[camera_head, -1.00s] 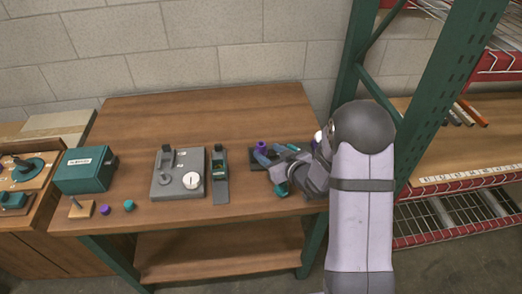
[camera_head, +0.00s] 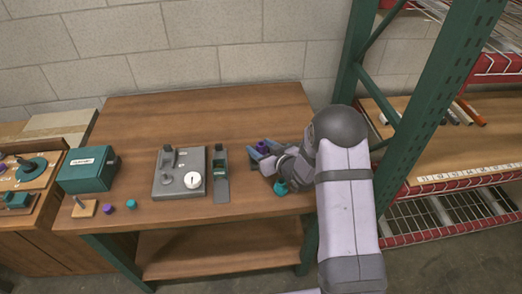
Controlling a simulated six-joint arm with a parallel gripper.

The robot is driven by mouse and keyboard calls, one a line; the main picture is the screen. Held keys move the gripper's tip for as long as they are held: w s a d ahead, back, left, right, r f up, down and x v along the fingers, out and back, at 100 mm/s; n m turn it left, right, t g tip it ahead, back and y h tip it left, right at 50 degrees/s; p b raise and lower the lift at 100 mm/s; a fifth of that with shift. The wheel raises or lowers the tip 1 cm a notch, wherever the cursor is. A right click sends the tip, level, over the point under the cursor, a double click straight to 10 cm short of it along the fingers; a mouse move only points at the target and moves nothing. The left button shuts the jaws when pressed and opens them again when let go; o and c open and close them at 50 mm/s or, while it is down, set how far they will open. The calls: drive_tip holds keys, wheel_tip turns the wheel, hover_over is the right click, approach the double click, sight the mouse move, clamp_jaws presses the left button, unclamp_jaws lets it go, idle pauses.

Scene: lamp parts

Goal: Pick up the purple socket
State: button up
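A purple socket (camera_head: 262,147) is on the right part of the wooden table, right at the fingertips of my gripper (camera_head: 261,153). The blue-grey fingers lie on either side of it or close beside it. The view is too small to tell whether they touch or grip it. My wrist and forearm come in from the right and hide the table there. A second small purple piece (camera_head: 105,207) lies near the table's front left edge, well away from my gripper.
A teal piece (camera_head: 281,187) sits under my wrist. A grey plate with a white dial (camera_head: 166,188) and a dark narrow stand (camera_head: 221,186) are left of my gripper. A teal box (camera_head: 87,170) and a small teal piece (camera_head: 132,204) are further left. The table's back is clear.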

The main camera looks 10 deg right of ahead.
drive_tip(key=c, duration=0.8)
drive_tip(key=shift+r, duration=0.2)
drive_tip(key=shift+r+b, duration=0.45)
drive_tip(key=shift+r, duration=4.45)
